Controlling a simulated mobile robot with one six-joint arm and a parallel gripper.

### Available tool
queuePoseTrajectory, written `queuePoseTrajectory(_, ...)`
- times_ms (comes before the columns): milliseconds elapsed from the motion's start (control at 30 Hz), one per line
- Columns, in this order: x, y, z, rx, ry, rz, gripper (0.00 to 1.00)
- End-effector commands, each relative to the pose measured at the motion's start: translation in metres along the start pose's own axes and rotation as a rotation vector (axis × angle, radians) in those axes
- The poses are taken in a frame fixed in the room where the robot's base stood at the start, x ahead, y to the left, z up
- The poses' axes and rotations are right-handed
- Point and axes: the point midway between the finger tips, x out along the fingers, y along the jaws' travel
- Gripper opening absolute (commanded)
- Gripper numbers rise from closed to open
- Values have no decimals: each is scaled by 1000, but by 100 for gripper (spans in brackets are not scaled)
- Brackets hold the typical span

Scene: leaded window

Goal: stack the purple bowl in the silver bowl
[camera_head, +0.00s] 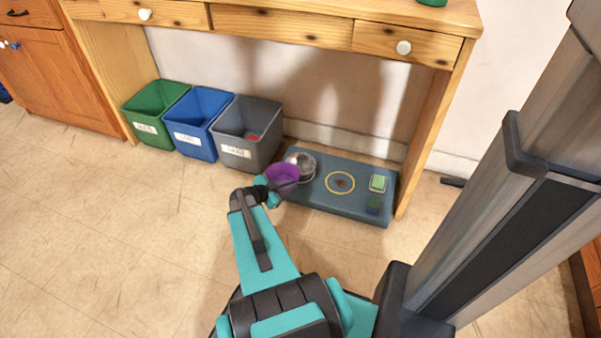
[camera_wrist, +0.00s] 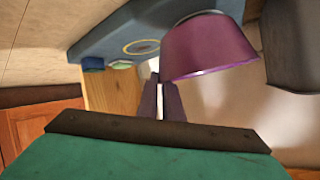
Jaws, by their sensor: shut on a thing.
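My gripper (camera_head: 270,189) is shut on the purple bowl (camera_head: 284,173), by its rim as the wrist view suggests. The silver bowl (camera_head: 303,163) stands at the left back of the blue-grey mat (camera_head: 320,198). In the head view, the purple bowl is just in front and to the left of the silver bowl and overlaps part of it. I cannot tell whether the bowls touch. The wrist view shows the purple bowl (camera_wrist: 212,46) beside my dark fingers (camera_wrist: 161,100). A small grey edge behind it may be the silver bowl.
A green bin (camera_head: 155,110), a blue bin (camera_head: 196,118) and a grey bin (camera_head: 246,133) stand left of the mat. A yellow ring (camera_head: 340,193), a green sponge (camera_head: 378,183) and a dark green item (camera_head: 373,204) are on the mat. The wooden desk (camera_head: 280,27) stands above.

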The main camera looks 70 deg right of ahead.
Motion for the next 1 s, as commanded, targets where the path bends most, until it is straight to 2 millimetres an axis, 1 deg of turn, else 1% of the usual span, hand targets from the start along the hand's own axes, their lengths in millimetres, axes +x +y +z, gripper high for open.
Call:
queuePoseTrajectory(100,4,5,-2,6,4,10,0)
queuePoseTrajectory(433,4,6,-2,6,4,9,0)
queuePoseTrajectory(567,7,10,-6,8,4,5,0)
queuePoseTrajectory(900,28,45,-30,31,1,-24,0)
queuePoseTrajectory(1000,32,52,-36,36,-1,-34,0)
